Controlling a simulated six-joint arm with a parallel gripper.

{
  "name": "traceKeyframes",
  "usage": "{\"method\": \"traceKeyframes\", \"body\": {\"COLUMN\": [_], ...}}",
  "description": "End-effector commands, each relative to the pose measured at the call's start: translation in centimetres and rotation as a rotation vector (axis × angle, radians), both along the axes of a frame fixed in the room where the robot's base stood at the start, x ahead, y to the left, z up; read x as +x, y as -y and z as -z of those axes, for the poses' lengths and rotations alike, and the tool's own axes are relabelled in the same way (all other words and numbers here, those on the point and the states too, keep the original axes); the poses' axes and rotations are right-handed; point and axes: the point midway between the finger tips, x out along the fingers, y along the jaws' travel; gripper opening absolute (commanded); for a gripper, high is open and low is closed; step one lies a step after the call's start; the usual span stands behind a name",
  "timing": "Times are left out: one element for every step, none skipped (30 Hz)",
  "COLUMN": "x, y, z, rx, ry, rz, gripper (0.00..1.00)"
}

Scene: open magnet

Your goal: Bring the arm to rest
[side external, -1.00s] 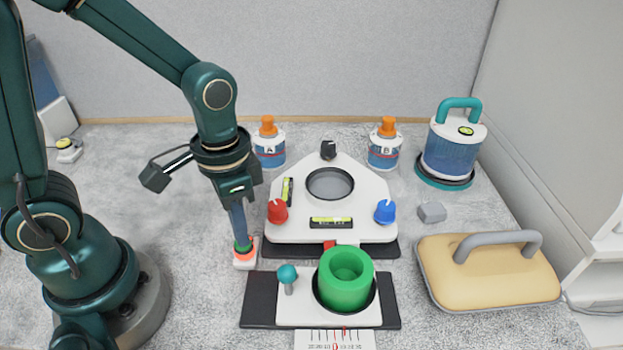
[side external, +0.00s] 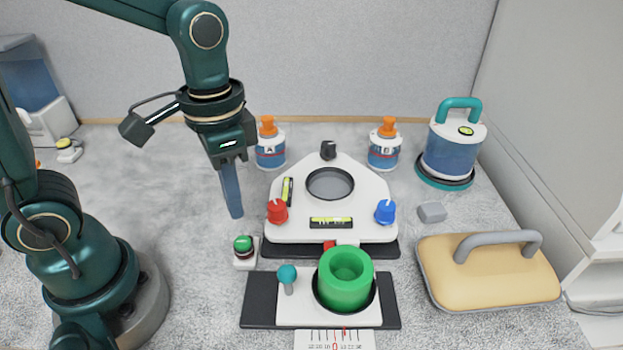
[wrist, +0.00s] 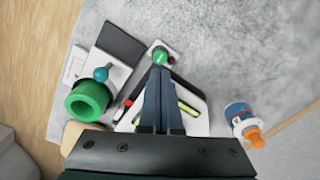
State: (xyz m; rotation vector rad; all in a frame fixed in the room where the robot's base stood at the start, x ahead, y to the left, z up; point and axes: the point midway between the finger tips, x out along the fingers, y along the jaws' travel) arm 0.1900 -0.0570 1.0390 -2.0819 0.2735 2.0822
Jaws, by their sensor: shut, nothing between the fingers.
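My gripper (side external: 236,213) is shut and empty, its fingers together and pointing down. In the side external view it hangs in the air above and behind a small white box with a green button (side external: 243,243). The fingers are apart from the button. In the wrist view my gripper (wrist: 161,70) shows its closed fingertips just below the green button (wrist: 160,57) in the picture. The button's top is green with a dark red ring under it.
A white three-sided plate (side external: 330,226) with red and blue knobs stands right of my gripper. In front is a green cup (side external: 346,280) on a white slide. Bottle A (side external: 270,150) and bottle B (side external: 384,150) stand behind. A yellow handled block (side external: 488,272) lies at right.

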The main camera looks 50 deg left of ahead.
Motion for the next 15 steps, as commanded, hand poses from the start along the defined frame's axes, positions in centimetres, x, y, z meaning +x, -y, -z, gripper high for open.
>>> {"method": "traceKeyframes", "body": {"x": [0.05,0.02,0.00,0.00,0.00,-0.01,-0.02,-0.02,-0.02,-0.02,-0.02,-0.01,0.02,0.07,0.15], "y": [0.00,0.01,0.00,0.00,0.00,0.00,-0.01,0.00,0.00,0.00,-0.01,-0.02,-0.04,-0.06,-0.11], "z": [-0.36,-0.50,-0.62,-0.69,-0.73,-0.74,-0.74,-0.73,-0.72,-0.72,-0.71,-0.73,-0.81,-0.96,-1.28], "rx": [0.000,-0.001,-0.001,-0.001,0.000,0.000,0.000,0.000,0.000,0.000,0.000,0.000,-0.001,-0.001,-0.003], "ry": [0.003,0.002,0.002,0.002,0.001,0.001,0.001,0.000,0.000,0.000,0.000,0.001,0.006,0.013,0.029], "rz": [0.000,0.000,0.000,0.000,0.000,0.000,0.000,0.000,0.000,0.000,0.000,-0.001,-0.002,-0.004,-0.007], "gripper": [0.00,0.00,0.00,0.00,0.00,0.00,0.00,0.00,0.00,0.00,0.00,0.00,0.00,0.00,0.00]}}
